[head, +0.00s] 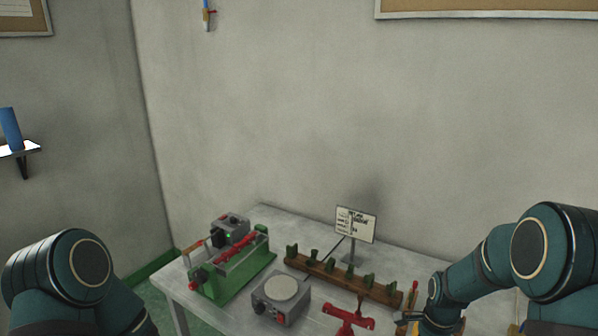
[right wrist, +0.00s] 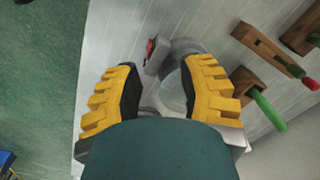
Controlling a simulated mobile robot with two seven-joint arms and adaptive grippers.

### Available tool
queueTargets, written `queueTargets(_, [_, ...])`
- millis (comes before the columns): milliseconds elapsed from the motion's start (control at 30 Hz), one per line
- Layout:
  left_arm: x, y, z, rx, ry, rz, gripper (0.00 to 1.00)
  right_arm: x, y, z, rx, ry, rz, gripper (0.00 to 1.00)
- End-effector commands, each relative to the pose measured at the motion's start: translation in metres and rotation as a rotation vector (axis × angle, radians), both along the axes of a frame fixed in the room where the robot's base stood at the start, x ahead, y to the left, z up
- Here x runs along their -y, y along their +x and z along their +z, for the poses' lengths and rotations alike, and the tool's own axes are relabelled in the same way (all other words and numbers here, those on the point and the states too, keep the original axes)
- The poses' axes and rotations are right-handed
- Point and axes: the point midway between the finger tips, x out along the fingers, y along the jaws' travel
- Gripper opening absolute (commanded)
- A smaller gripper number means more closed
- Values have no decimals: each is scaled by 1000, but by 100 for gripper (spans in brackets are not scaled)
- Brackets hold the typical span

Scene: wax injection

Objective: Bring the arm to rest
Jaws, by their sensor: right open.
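My right arm (head: 470,280) comes in from the right in the head view and bends down to the table's front right. Its gripper (right wrist: 162,82) shows in the right wrist view with two yellow-padded fingers spread apart. No held object shows between them. A grey rounded object with a red part (right wrist: 178,72) lies beyond and between the fingers; whether they touch it I cannot tell. My left arm (head: 75,275) shows only as a bent link at the lower left, and its gripper is out of view.
The table (head: 300,222) holds a green machine with a red roller (head: 240,265), a grey box with a round plate (head: 281,300), a wooden rack with green pieces (head: 340,276), a red stand (head: 348,318) and a sign (head: 356,224). Green-handled tools (right wrist: 268,108) lie right in the wrist view.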

Motion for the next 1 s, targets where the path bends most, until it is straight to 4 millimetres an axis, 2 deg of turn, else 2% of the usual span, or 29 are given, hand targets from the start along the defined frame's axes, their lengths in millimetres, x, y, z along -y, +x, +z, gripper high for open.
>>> queueTargets(33, [0, 1, 0, 2, 0, 0, 47, -14, -8, -17, 6, 18, 85, 39])
queueTargets(100, [0, 1, 0, 2, 0, 0, 47, -33, -18, -37, 32, 41, 218, 39])
queueTargets(300, [0, 1, 0, 2, 0, 0, 47, -99, -63, -86, 135, 105, 642, 39])
queueTargets(433, [0, 1, 0, 1, 0, -1, 47, -139, -97, -104, 223, 129, 904, 39])
queueTargets(600, [0, 1, 0, 2, 0, 0, 47, -178, -136, -111, 334, 129, 1178, 39])
queueTargets(700, [0, 1, -4, 2, 0, 0, 47, -196, -156, -114, 393, 119, 1311, 39])
queueTargets(800, [2, -2, -34, -6, 2, -5, 47, -194, -153, -144, 385, 117, 1305, 39])
queueTargets(1000, [4, -6, -78, -19, 4, -14, 47, -196, -157, -188, 370, 126, 1310, 39])
